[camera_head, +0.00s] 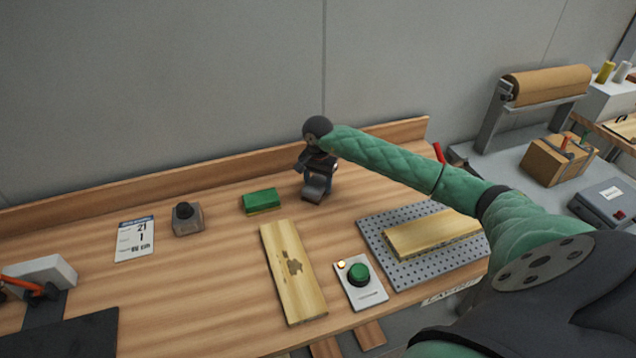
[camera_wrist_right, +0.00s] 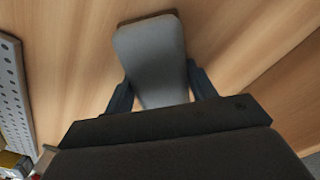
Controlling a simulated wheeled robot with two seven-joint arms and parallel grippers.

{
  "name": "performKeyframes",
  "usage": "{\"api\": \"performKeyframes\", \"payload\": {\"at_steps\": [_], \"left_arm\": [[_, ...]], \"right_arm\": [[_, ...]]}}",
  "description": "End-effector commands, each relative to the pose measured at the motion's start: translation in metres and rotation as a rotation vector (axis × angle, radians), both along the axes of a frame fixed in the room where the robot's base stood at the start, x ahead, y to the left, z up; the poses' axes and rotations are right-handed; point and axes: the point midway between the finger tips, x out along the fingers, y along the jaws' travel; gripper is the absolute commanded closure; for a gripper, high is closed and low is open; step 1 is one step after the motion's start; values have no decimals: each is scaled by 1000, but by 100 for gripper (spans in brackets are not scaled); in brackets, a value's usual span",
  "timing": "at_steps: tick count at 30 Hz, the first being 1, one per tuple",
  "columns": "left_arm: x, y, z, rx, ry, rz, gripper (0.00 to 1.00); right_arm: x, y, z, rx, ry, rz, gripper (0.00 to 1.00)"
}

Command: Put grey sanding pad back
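The grey sanding pad (camera_head: 317,188) is at the back of the workbench, right of the green pad. My right gripper (camera_head: 318,172) reaches down over it from above. In the right wrist view the grey pad (camera_wrist_right: 152,60) lies between the two fingers of my right gripper (camera_wrist_right: 158,75), with a finger against each side. The fingers look closed on it. I cannot tell whether its underside touches the bench. The green pad (camera_head: 260,199), with a yellowish lower layer, lies on the bench to the left. My left gripper is not in view.
A stained wooden board (camera_head: 292,285) lies mid-bench. A control box with a green button (camera_head: 359,274) and a perforated plate (camera_head: 385,268) carrying another board (camera_head: 430,235) are to its right. A dark-knobbed block (camera_head: 187,218) and calendar card (camera_head: 135,238) are left. A raised ledge runs along the back.

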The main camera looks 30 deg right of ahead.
Motion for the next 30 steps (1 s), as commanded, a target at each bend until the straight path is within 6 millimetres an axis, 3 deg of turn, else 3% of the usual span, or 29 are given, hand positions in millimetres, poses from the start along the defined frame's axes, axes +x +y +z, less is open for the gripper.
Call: {"api": "performKeyframes", "payload": {"at_steps": [1,3,18,22,27,30], "left_arm": [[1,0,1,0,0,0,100],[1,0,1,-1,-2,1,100],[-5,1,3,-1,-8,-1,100],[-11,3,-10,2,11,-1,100],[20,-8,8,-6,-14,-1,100],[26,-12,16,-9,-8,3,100]], "right_arm": [[0,0,0,0,0,0,34],[0,0,0,0,0,0,22],[0,0,4,0,1,0,22],[1,-1,10,-1,-2,-1,22],[1,-1,25,-2,-2,0,22],[1,-1,35,0,-2,0,22]]}}
